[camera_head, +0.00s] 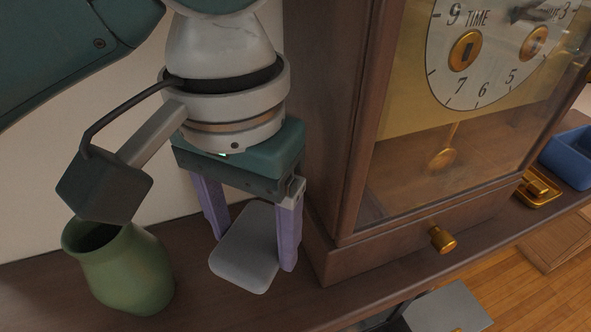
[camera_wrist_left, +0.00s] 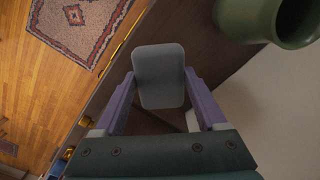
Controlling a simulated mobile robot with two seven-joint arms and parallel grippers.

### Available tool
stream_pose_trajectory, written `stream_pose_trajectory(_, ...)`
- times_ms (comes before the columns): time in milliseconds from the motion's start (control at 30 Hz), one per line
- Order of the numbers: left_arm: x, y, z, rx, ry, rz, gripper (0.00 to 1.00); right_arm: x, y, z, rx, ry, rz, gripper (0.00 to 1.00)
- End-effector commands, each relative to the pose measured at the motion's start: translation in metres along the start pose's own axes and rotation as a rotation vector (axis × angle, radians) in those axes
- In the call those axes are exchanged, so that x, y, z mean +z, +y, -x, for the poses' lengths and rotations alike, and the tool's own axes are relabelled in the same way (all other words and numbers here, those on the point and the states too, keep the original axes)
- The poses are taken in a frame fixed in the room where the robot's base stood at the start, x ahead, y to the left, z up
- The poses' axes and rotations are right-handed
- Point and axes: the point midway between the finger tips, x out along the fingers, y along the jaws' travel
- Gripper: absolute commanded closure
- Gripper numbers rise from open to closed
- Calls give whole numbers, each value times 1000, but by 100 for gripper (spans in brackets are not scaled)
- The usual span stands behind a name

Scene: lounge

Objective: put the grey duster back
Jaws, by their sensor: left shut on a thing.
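The grey duster (camera_head: 246,250) is a rounded grey block between the purple fingers of my left gripper (camera_head: 248,238), low over the brown shelf, between a green vase and a wooden clock. In the left wrist view the duster (camera_wrist_left: 160,75) sits between the fingertips of my left gripper (camera_wrist_left: 163,98). The left gripper is shut on it. Whether its lower edge touches the shelf I cannot tell. My right gripper is not in view.
The green vase (camera_head: 125,270) stands close on the left; it also shows in the wrist view (camera_wrist_left: 248,20). The wooden clock (camera_head: 338,150) with a gold knob (camera_head: 442,239) stands close on the right. A blue container (camera_head: 568,157) and a brass piece (camera_head: 537,188) lie beyond it. The shelf's (camera_head: 215,310) front edge is near.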

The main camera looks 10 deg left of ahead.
Motion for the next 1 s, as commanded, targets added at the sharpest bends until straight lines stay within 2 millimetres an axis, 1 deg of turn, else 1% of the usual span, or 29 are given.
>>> stream_pose_trajectory(33, 1, -1, -11, -4, -5, 3, 78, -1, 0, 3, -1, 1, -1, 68)
stream_pose_trajectory(133, 1, -1, -32, -4, -3, 2, 78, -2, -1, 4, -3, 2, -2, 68)
stream_pose_trajectory(200, 0, -1, -42, -2, -2, 2, 78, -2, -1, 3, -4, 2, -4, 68)
stream_pose_trajectory(367, -1, -1, -56, -1, 1, 1, 78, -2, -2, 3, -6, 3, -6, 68)
stream_pose_trajectory(533, 0, 0, -81, -1, -1, 2, 78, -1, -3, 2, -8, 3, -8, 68)
stream_pose_trajectory(633, -1, -1, -88, -1, 1, 0, 78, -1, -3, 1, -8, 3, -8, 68)
stream_pose_trajectory(867, -1, -1, -88, -1, 2, 0, 78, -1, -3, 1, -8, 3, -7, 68)
stream_pose_trajectory(967, -1, -1, -91, -1, 2, 1, 78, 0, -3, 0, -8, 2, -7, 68)
stream_pose_trajectory(1000, -1, -1, -91, -1, 2, 1, 24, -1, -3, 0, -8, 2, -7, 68)
